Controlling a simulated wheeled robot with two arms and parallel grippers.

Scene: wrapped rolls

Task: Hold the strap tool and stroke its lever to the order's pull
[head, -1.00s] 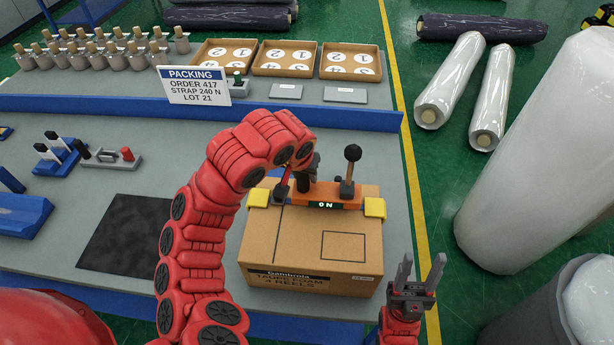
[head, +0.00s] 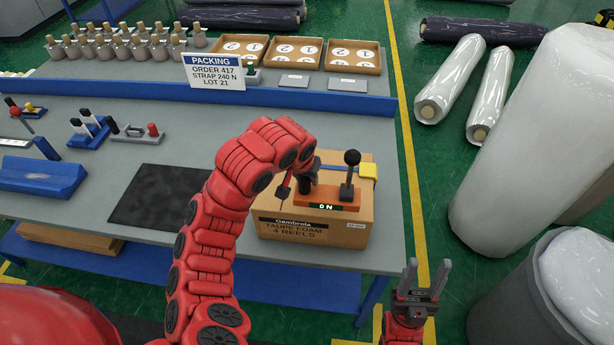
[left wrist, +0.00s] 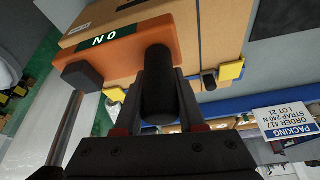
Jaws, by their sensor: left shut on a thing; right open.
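The orange strap tool (head: 328,199) sits at the top of a brown carton (head: 320,231) on the bench. Its small display reads 0 N. A lever with a black ball knob (head: 351,158) stands upright on its right side. My left gripper (head: 304,186) is shut on the tool's dark upright grip, which shows between the fingers in the left wrist view (left wrist: 157,88). My left arm hides part of the tool in the head view. My right gripper (head: 425,274) is open and empty, to the right of the carton beyond the bench edge.
The packing sign (head: 213,72) reads order 417, strap 240 N, lot 21. A blue rail (head: 300,98) crosses the bench behind the carton. A dark mat (head: 160,197) lies to the left. Large wrapped rolls (head: 530,130) stand on the floor at right.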

